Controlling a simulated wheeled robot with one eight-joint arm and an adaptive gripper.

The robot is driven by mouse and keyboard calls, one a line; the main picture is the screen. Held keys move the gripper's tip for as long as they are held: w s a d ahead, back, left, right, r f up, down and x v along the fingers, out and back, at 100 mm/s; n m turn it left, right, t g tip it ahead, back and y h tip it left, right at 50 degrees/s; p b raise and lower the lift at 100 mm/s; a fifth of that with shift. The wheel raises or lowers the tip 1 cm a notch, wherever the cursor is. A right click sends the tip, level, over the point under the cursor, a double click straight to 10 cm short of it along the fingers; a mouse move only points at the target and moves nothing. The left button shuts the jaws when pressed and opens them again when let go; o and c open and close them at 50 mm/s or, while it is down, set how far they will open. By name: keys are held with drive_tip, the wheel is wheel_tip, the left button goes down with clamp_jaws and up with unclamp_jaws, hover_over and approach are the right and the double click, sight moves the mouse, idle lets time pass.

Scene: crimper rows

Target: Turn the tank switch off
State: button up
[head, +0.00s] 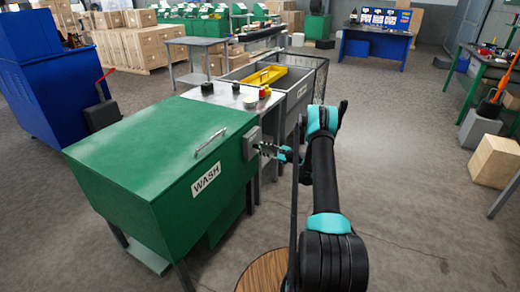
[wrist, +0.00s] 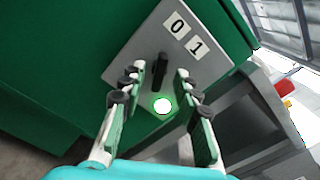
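The green tank (head: 150,135) labelled WASH stands at the left of the head view, with its lid down. Its grey switch box (head: 251,143) is on the tank's right end. In the wrist view the switch plate (wrist: 135,50) is tilted and carries the labels 0 and 1. A black switch lever (wrist: 159,72) stands out below the labels, and a green lamp (wrist: 162,105) glows beneath it. My gripper (wrist: 160,78) is open, its fingers on either side of the lever with gaps to both. In the head view my gripper (head: 268,150) is right at the box.
A metal table (head: 228,97) with small items and a mesh-sided bin (head: 312,80) with a yellow tray (head: 263,76) stand beyond the tank. A blue cabinet (head: 45,80) is at the left. Open floor lies to the right of my arm.

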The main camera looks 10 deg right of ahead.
drive_tip(key=v, duration=1)
drive_tip(key=shift+a, duration=0.1)
drive_tip(key=s+a+r+n+g+h, duration=0.3)
drive_tip(key=s+a+r+n, duration=0.15)
drive_tip(key=a+r, duration=0.35)
drive_tip(key=s+a+r+n+g+h, duration=0.1)
drive_tip(key=s+r+n+h, duration=0.1)
drive_tip(key=s+r, duration=0.3)
drive_tip(key=s+a+r+n+g+h, duration=0.1)
drive_tip(key=s+a+r+n+h, duration=0.15)
drive_tip(key=s, duration=0.45)
drive_tip(key=s+d+n+h, duration=0.2)
drive_tip(key=s+n, duration=0.1)
drive_tip(key=s, duration=0.7)
drive_tip(key=s+d+n+g+h, duration=0.1)
drive_tip(key=s+n+h, duration=0.1)
drive_tip(key=s, duration=0.8)
drive_tip(key=s+d+n+h, duration=0.2)
drive_tip(key=s+n, duration=0.3)
drive_tip(key=s, duration=0.6)
drive_tip(key=shift+d+f+h, duration=0.35)
drive_tip(key=shift+f+h, duration=0.1)
drive_tip(key=shift+h, duration=0.1)
